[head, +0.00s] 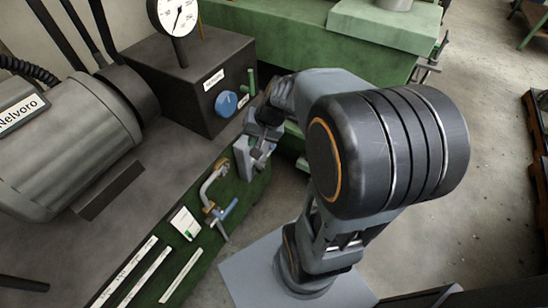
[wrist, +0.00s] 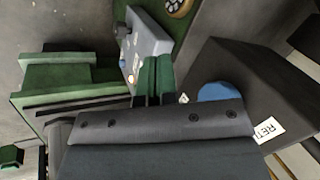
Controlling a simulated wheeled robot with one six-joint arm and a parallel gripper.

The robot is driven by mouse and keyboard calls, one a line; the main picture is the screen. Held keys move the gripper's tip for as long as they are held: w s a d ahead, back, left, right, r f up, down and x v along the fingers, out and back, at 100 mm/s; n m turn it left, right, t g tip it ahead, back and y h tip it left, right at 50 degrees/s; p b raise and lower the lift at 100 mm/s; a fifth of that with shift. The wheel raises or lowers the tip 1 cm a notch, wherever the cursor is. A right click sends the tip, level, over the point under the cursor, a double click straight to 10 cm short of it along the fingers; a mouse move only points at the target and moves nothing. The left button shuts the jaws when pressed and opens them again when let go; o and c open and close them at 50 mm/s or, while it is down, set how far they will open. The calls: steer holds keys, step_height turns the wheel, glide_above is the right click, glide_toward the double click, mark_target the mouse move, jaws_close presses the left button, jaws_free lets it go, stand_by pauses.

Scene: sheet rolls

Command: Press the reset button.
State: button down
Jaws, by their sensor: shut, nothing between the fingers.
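A grey control box (wrist: 150,38) with a few small buttons on its face shows in the wrist view, just beyond my fingers.
A dark box with a blue knob (head: 226,104) and a gauge (head: 178,17) stands behind left. A grey motor (head: 60,140) is at the left. Open floor is at the right.

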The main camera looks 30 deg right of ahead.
steer(key=w+d+f+m+t+b, duration=0.1)
steer(key=w+d+f+m+b, duration=0.3)
steer(key=f, duration=0.4)
steer(key=w+d+f+m+t+b, duration=0.1)
steer(key=d+f+m+t+b, duration=0.15)
steer(key=d+f, duration=0.45)
steer(key=m+t+h+b, duration=0.1)
steer(key=m+t+b, duration=0.1)
steer(key=m+b, duration=0.5)
glide_toward(272, 147)
steer(key=s+d+f, duration=0.4)
steer(key=d+f, duration=0.2)
steer(key=f, duration=0.2)
steer(key=shift+s+a+r+m+p, duration=0.15)
steer(key=shift+a+m+p, duration=0.05)
steer(key=shift+m+p, duration=0.2)
steer(key=shift+a, duration=0.1)
steer(key=w+a, duration=0.4)
steer(key=w, duration=0.3)
steer(key=shift+w+p, duration=0.4)
steer(key=shift+w+a, duration=0.1)
steer(key=shift+w+a+b, duration=0.15)
steer(key=shift+w+b, duration=0.1)
steer(key=shift+b, duration=0.05)
